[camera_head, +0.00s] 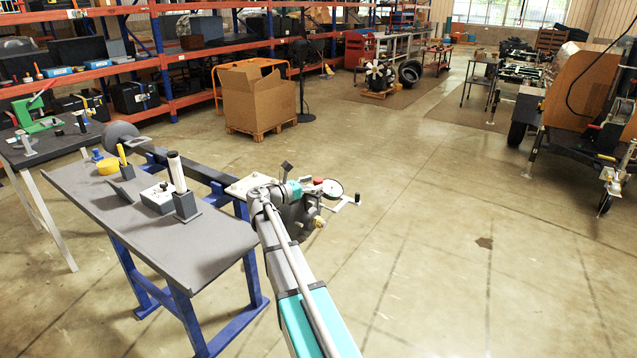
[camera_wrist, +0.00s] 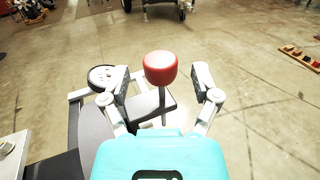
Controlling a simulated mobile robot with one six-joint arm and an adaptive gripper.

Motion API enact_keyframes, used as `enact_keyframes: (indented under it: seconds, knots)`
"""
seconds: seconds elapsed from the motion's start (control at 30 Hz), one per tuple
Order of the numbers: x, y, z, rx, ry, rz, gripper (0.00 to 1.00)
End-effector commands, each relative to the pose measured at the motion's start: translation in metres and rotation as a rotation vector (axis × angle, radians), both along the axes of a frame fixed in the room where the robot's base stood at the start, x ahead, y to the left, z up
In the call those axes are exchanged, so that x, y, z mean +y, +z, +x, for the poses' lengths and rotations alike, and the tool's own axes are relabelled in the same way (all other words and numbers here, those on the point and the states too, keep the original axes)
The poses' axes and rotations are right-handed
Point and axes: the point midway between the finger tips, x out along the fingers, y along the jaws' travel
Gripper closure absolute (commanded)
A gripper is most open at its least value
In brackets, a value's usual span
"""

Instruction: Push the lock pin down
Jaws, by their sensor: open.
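A small red spot in the head view (camera_head: 319,181) looks like the same knob. My gripper (camera_wrist: 162,92) is open, with one finger on each side of the knob's shaft in the picture and clear gaps on both sides. I cannot tell how far the knob is from the fingertips in depth. In the head view my gripper (camera_head: 296,186) is at the grey machine by the bench end and partly hides it. The hole below the pin is hidden.
The grey bench (camera_head: 190,235) holds a white cylinder (camera_head: 177,172), a yellow roll (camera_head: 107,166) and small boxes. A cardboard box (camera_head: 258,98) stands behind.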

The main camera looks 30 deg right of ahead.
Motion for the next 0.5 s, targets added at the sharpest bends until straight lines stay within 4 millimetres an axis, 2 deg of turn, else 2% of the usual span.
enact_keyframes:
  seconds: [0.2,0.5]
  knots:
    - [-0.017,0.0,0.0,0.0,0.0,0.0,0.21]
    - [-0.02,0.0,0.0,0.0,0.0,0.0,0.21]
